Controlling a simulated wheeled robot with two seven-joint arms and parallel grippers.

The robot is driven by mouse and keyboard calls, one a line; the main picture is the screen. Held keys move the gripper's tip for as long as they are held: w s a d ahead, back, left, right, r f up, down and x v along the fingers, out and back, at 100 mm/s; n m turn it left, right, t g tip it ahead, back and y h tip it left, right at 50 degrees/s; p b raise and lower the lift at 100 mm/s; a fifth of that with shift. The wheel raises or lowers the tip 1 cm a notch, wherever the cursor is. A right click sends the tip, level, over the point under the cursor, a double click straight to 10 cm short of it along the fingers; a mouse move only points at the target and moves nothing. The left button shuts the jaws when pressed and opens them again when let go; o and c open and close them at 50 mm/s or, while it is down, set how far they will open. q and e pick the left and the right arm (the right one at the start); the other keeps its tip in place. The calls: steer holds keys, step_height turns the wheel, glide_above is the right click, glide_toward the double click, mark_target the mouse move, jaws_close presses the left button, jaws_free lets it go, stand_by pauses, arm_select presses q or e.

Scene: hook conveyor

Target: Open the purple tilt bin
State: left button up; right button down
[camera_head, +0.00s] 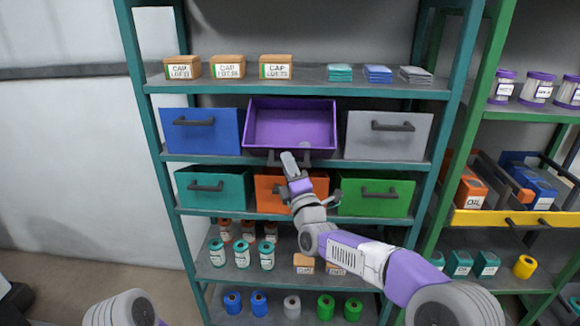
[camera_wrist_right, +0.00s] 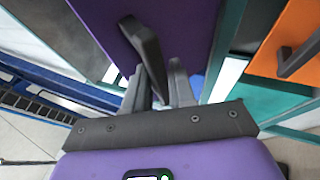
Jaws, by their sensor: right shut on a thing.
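The purple tilt bin (camera_head: 292,125) is in the upper bin row of the teal shelf, between a blue and a grey bin. My right gripper (camera_head: 291,162) is at the bin's lower front. In the right wrist view, its fingers (camera_wrist_right: 162,85) are shut on the dark handle (camera_wrist_right: 143,42) of the purple front panel (camera_wrist_right: 180,25). My left gripper is out of view; only part of my left arm shows at the bottom left.
The blue bin (camera_head: 200,131) and grey bin (camera_head: 388,136) are closed on either side. Below are closed teal (camera_head: 214,188), orange (camera_head: 264,193) and green (camera_head: 376,196) bins; my right arm crosses in front of the orange one. A green-framed shelf (camera_head: 470,150) stands at the right.

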steer(key=c, duration=1.1)
jaws_free()
steer(key=shift+w+f, duration=0.25)
steer(key=shift+s, duration=0.1)
steer(key=shift+r, duration=0.1)
steer(key=shift+v, duration=3.8)
